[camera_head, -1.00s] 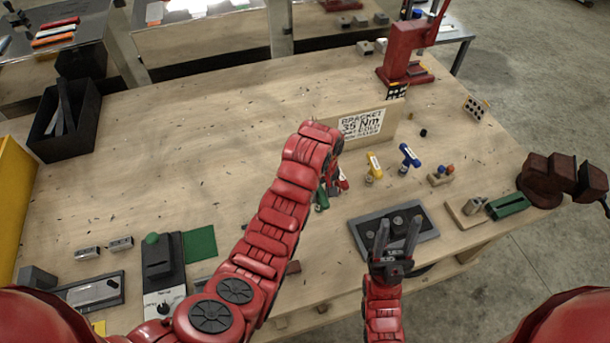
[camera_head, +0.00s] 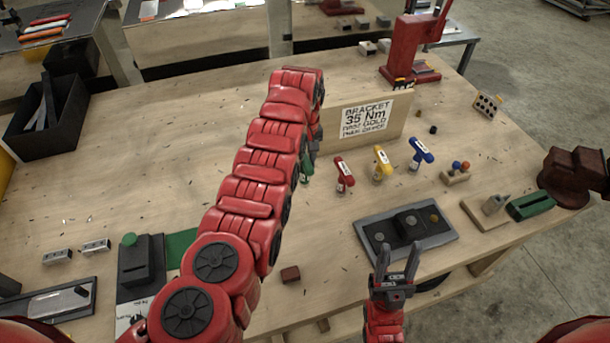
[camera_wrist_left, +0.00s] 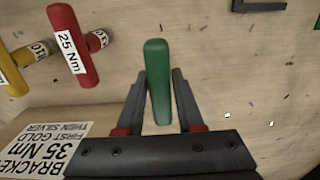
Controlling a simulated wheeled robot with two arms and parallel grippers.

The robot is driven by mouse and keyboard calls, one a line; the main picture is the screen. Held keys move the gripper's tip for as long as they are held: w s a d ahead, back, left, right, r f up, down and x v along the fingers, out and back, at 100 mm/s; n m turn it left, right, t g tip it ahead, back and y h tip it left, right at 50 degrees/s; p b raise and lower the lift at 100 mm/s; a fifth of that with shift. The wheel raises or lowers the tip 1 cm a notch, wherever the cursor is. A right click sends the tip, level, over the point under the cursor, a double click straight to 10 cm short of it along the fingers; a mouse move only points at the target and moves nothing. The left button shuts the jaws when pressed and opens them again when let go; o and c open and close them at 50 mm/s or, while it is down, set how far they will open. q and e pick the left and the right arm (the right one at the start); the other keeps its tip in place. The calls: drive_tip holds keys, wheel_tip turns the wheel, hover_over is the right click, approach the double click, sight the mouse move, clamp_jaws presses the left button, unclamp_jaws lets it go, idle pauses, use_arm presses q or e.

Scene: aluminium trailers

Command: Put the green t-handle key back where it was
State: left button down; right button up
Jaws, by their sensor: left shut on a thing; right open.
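The green t-handle key (camera_wrist_left: 157,80) is between the fingers of my left gripper (camera_wrist_left: 163,92), which is shut on it, in the left wrist view. In the head view a bit of the green key (camera_head: 307,168) shows beside my left arm, which hides most of that gripper. The green key is left of the red one. Its lower end is hidden. My right gripper (camera_head: 398,262) is open and empty, near the front edge.
A board with a sign reading "BRACKET 35 Nm" (camera_head: 366,117) stands behind the keys. A grey tray with round parts (camera_head: 448,237) lies in front of them. A red press (camera_head: 410,55) stands at the back. The left-middle wooden tabletop (camera_head: 170,150) is mostly clear.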

use_arm(q)
drive_tip(key=shift+f+b, duration=0.4)
drive_tip(key=shift+f, duration=1.3)
drive_tip(key=c, duration=0.5)
unclamp_jaws()
drive_tip(key=shift+f, duration=0.1)
drive_tip(key=shift+c, duration=0.2)
drive_tip(key=shift+r, duration=0.5)
wheel_tip(320, 180, up, 7)
drive_tip(key=b, duration=0.3)
drive_tip(key=shift+f, duration=0.2)
wheel_tip(320, 180, up, 4)
drive_tip(key=shift+a+f, duration=0.1)
drive_tip(key=shift+f, duration=0.05)
drive_tip(key=shift+r+p, duration=0.45)
drive_tip(key=shift+r, duration=0.1)
